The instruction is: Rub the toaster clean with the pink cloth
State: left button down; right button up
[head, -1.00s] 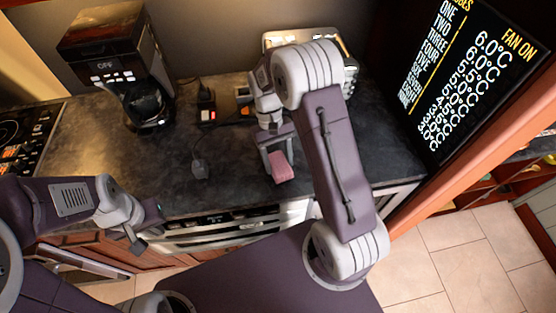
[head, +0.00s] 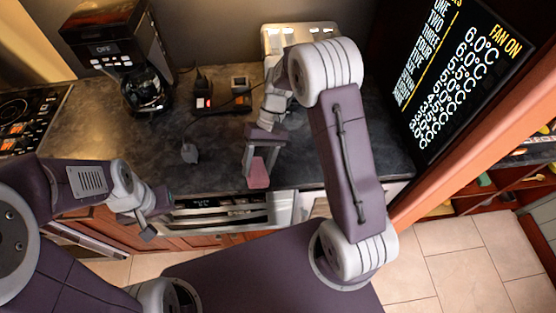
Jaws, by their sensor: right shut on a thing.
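The toaster (head: 300,33) is a pale metal box at the back of the dark counter. My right arm hides much of it. The pink cloth (head: 258,174) is a small folded piece. My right gripper (head: 259,165) points down over the counter's front part and is shut on the cloth. It is well in front of the toaster, apart from it. I cannot tell whether the cloth touches the counter. My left gripper (head: 156,215) is by the counter's front edge at the left, its fingers apart and empty.
A coffee maker (head: 112,42) with a glass jug stands at the back left. Outlets (head: 203,92) and a loose plug on a cord (head: 189,152) lie between it and the toaster. A hob (head: 28,115) is far left. A black display (head: 460,80) borders the right.

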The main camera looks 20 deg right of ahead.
jog(key=a, duration=0.1)
jog(key=w+a+m+y+b, duration=0.1)
jog(key=w+a+r+t+y, duration=0.1)
jog(key=a, duration=0.1)
jog(key=shift+m+b, duration=0.4)
jog(key=w+d+r+m+t+y+b, duration=0.2)
jog(key=w+m+t+b, duration=0.2)
jog(key=w, duration=0.2)
jog(key=w+d+r+m+t+y+b, duration=0.1)
jog(key=w+r+m+t+b, duration=0.15)
jog(key=w+t+b, duration=0.2)
jog(key=w+d+m+t+h+b, duration=0.1)
jog(key=d+m+t+h+b, duration=0.6)
jog(key=d, duration=1.8)
jog(key=f+m+t+b, duration=0.1)
jog(key=t+b, duration=0.5)
jog(key=b, duration=0.1)
jog(key=shift+w+m+b, duration=0.15)
jog(key=shift+m+b, duration=0.2)
jog(key=shift+a, duration=0.1)
